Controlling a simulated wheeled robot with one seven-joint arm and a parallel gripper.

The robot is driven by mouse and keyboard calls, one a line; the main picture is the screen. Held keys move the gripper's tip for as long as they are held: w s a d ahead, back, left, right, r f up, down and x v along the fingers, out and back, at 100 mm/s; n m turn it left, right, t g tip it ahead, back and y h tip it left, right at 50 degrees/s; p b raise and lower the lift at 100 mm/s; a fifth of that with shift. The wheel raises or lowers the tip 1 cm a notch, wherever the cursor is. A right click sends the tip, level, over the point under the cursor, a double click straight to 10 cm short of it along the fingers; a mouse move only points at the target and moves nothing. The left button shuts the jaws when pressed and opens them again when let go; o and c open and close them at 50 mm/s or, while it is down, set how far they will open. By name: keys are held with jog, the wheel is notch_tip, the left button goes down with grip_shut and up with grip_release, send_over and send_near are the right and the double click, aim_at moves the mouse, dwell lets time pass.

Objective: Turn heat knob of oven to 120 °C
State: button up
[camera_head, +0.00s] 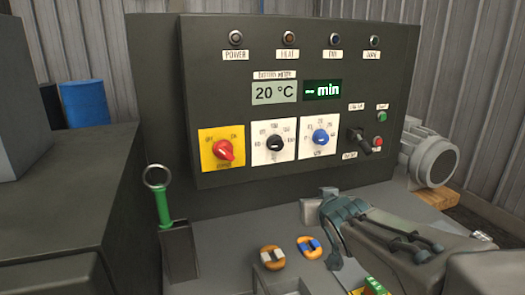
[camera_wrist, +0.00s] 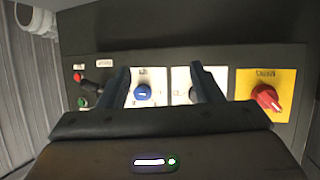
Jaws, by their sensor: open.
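The heat knob (camera_head: 275,143) is a black knob on a white dial plate, in the middle of the oven's dark control panel (camera_head: 225,60). The temperature display (camera_head: 274,92) above it reads 20 °C. In the wrist view, which is turned over, the heat knob's white plate (camera_wrist: 182,80) is partly hidden behind one finger. My gripper (camera_wrist: 162,78) is open and empty, its two fingers pointing at the panel and apart from it. The blue timer knob (camera_wrist: 142,92) shows between the fingers.
A red knob (camera_head: 225,150) on a yellow plate and the blue timer knob (camera_head: 320,136) flank the heat knob. A black lever (camera_head: 366,140) sits to the right. A green-handled ring tool (camera_head: 164,205) stands in a holder at left. Two orange-rimmed pieces (camera_head: 272,257) (camera_head: 309,247) lie on the bench.

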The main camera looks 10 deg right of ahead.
aim_at(278, 145)
jog(key=w+a+r+n+t+y+b, duration=0.1)
jog(key=w+a+r+n+t+y, duration=0.2)
jog(key=w+r+t+y, duration=0.3)
jog(key=shift+g+h, duration=0.6)
jog(key=shift+g, duration=0.1)
jog(key=w+a, duration=0.1)
jog(key=w, duration=0.7)
jog(key=w+a+r+p, duration=0.1)
jog(key=w, duration=0.3)
jog(key=shift+w+a, duration=0.1)
jog(key=shift+a, duration=0.2)
jog(key=shift+f, duration=0.1)
jog(key=c, duration=1)
